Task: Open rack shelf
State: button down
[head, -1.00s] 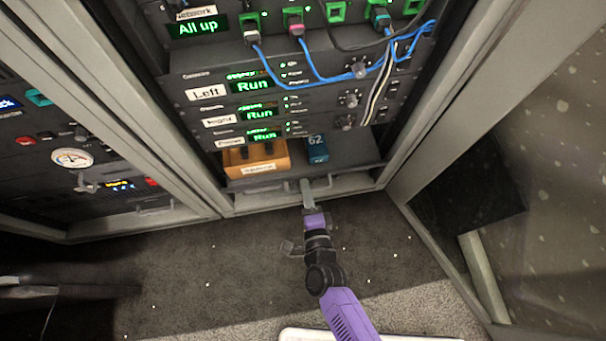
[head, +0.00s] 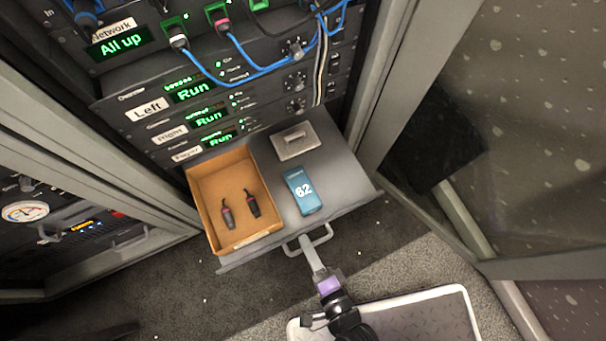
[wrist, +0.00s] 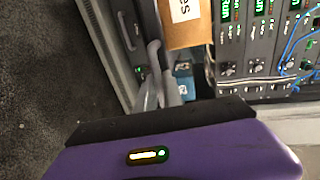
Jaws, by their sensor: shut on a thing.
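The rack shelf (head: 332,188) is a dark grey sliding tray, pulled well out from the bottom of the rack in the head view. Its handle (head: 325,237) is a grey bar on the front edge. My gripper (head: 308,247) is shut on this handle, its fingers reaching up to it from below. In the wrist view my gripper's fingers (wrist: 160,95) sit at the handle (wrist: 153,55), with part of the grip hidden.
A white-rimmed case (head: 440,297) lies on the floor at lower right. A rack panel (head: 545,268) stands to the right.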

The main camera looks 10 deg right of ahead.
jog(key=shift+s, duration=0.1)
jog(key=c, duration=1.5)
grip_release()
jog(key=p+v, duration=0.2)
jog(key=v, duration=0.6)
jog(key=shift+f, duration=0.1)
